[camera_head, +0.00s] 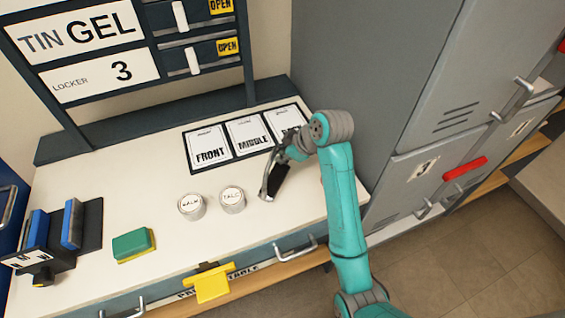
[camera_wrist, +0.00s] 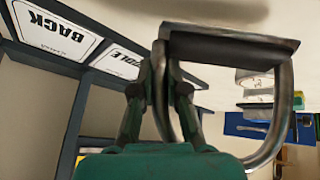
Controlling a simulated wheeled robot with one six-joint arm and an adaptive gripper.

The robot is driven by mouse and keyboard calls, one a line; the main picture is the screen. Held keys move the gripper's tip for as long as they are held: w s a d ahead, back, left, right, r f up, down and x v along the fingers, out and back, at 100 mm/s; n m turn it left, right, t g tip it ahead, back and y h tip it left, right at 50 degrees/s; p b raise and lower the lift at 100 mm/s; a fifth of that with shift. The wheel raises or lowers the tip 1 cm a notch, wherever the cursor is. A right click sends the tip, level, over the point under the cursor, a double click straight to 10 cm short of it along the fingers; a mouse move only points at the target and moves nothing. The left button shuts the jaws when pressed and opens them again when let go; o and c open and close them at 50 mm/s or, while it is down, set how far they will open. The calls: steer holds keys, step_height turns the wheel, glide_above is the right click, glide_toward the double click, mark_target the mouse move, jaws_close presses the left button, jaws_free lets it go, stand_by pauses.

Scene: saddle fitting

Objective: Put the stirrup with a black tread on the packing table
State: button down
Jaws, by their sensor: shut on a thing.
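My gripper (camera_head: 287,155) is over the right part of the white packing table (camera_head: 125,190). It is shut on the metal side of a stirrup (camera_head: 265,187). The stirrup is a silver loop with a dark, black-looking tread. In the wrist view the fingers (camera_wrist: 160,85) close on one side of the loop, and the tread (camera_wrist: 230,46) lies across the top of the picture, close to the pale tabletop. I cannot tell whether the stirrup touches the table.
Cards marked FRONT and MIDDLE (camera_head: 247,135) lie behind the gripper, with a third partly hidden. Two round tins (camera_head: 191,206) (camera_head: 232,199) and a green sponge (camera_head: 132,245) stand left. Grey lockers (camera_head: 400,100) rise at right.

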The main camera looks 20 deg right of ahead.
steer(key=shift+f, duration=1.85)
steer(key=shift+f, duration=0.1)
steer(key=c, duration=1.2)
jaws_free()
steer(key=v, duration=1.2)
steer(key=shift+d, duration=0.1)
